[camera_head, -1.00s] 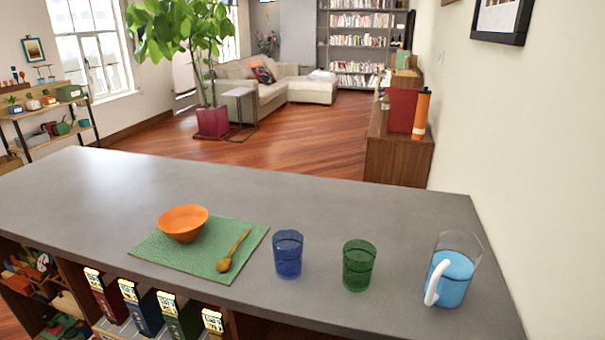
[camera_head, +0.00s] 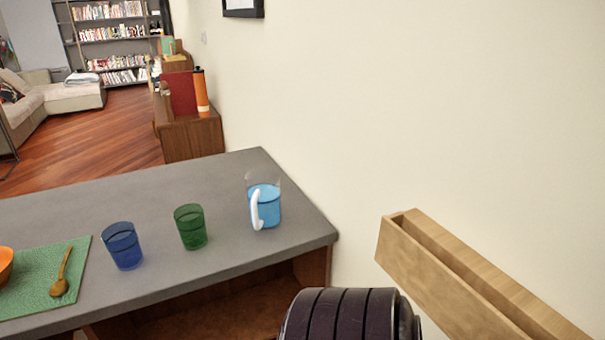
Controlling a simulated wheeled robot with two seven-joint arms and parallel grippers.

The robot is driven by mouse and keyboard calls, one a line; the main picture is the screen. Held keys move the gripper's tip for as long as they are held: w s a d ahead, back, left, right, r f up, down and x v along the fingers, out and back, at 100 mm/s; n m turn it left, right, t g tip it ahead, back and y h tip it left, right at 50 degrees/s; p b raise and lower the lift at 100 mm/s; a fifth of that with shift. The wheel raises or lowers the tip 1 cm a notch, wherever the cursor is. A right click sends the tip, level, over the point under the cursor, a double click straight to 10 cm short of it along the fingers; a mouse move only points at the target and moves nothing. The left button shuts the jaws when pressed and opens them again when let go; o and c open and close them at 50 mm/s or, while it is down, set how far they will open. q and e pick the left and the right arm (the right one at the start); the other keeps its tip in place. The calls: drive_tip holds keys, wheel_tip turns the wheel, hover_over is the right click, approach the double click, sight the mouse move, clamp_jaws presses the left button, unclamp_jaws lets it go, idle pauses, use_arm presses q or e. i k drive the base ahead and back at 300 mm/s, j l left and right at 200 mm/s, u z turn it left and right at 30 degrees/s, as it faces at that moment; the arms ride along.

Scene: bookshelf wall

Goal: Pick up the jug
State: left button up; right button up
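The jug (camera_head: 268,206) stands upright on the grey counter near its right end, close to the wall. It has a clear upper part, blue contents or lower body, and a white handle (camera_head: 256,209) facing the front left. A dark ribbed rounded part, likely of my own arm, shows at the bottom centre, in front of the counter and apart from the jug. Neither gripper's fingers are in view.
A green glass (camera_head: 190,227) and a blue glass (camera_head: 123,246) stand left of the jug. A green mat (camera_head: 38,292) with a wooden spoon (camera_head: 62,272) and an orange bowl (camera_head: 5,265) lies further left. A wooden wall ledge (camera_head: 440,268) juts out at right.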

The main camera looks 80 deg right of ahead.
sight(263, 188)
drive_tip(key=z, duration=2.1)
